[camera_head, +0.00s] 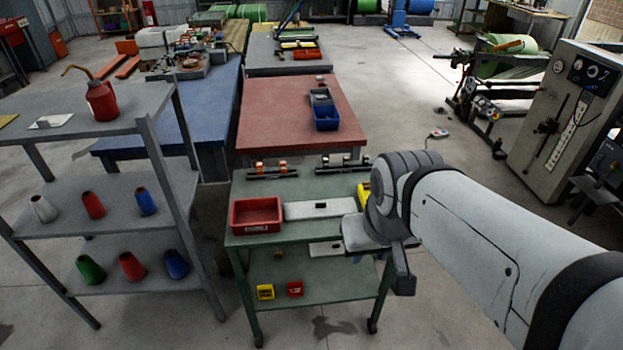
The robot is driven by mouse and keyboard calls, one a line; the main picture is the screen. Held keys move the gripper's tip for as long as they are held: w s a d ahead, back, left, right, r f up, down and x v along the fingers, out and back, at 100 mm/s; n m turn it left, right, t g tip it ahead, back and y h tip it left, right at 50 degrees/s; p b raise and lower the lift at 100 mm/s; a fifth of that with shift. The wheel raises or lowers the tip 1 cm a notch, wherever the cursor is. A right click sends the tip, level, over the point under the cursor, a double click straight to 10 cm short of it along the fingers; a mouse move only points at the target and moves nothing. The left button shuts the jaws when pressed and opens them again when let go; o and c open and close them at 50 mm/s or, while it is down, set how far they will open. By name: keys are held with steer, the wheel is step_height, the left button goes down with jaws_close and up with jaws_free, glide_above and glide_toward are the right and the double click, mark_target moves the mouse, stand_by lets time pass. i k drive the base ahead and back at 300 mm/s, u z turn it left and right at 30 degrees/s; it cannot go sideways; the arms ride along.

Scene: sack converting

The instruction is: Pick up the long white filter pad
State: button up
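A long, flat white pad (308,210) with a small dark mark lies on the top of the green cart (290,187), just right of a red bin (256,214). Its right end runs up to my arm, which may hide part of it. A second, shorter white piece (322,249) shows lower, on or above the cart's lower shelf. My arm reaches in from the right, and its light grey end is over the cart's right side. A dark part (403,274) hangs down there, perhaps my gripper. No fingertips can be made out, and nothing held is visible.
Two black racks with small parts line the cart's back edge; a yellow item (364,193) is beside my arm. Yellow (265,292) and red (295,288) holders sit on the lower shelf. A grey shelf unit (100,118) with several cones stands close left. Floor in front is clear.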

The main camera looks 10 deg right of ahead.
mark_target(302, 210)
steer(key=u, duration=0.05)
steer(key=i, duration=1)
steer(key=z, duration=0.05)
